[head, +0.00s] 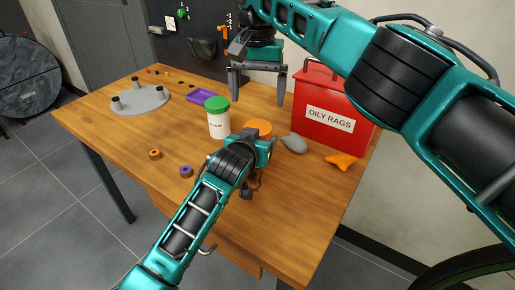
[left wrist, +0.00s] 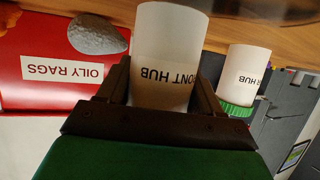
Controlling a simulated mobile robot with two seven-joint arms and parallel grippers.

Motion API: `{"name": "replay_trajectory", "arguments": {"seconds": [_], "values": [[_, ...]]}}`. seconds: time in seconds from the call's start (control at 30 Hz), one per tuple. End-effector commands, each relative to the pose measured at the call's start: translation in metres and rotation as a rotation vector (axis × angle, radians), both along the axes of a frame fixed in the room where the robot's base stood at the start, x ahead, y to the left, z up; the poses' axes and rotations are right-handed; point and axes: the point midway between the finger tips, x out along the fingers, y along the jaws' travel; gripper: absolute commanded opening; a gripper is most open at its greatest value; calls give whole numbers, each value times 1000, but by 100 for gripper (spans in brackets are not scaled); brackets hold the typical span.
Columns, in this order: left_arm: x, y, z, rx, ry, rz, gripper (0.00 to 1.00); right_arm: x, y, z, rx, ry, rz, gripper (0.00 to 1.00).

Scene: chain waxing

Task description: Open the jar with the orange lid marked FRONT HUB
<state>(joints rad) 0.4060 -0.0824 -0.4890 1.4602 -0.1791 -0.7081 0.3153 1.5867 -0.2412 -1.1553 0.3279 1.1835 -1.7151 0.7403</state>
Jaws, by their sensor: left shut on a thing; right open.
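The white jar with the orange lid (head: 258,127) stands near the middle of the table, its body mostly hidden by my left gripper in the head view. In the left wrist view, which looks upside down, the jar (left wrist: 168,60) sits between the fingers with "ONT HUB" readable; its lid is hidden there. My left gripper (head: 262,146) is shut on the jar's body. My right gripper (head: 258,101) is open and empty, fingers pointing down, above and behind the orange lid, apart from it.
A second white jar with a green lid (head: 217,117) stands just left. A red OILY RAGS bin (head: 335,100), grey stone (head: 294,143) and orange cloth (head: 341,161) are right. A purple tray (head: 203,97), grey pegged disc (head: 145,104) and small rings (head: 186,171) lie left. The front left table is mostly clear.

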Motion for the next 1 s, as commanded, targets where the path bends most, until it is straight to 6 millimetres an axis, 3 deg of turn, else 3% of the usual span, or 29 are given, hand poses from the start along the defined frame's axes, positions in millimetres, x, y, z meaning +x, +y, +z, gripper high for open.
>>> {"name": "replay_trajectory", "arguments": {"seconds": [0.5, 0.8, 1.0], "values": [[0, 0, 0, 0, 1, 0, 0, 0, 1, 0, 1, 1, -23, 92], [0, 0, 0, 0, 1, 0, 0, -1, 1, 4, 3, 1, -317, 92], [0, 0, -1, 0, 1, 0, 0, 0, -1, -6, -1, 1, -396, 92]]}}
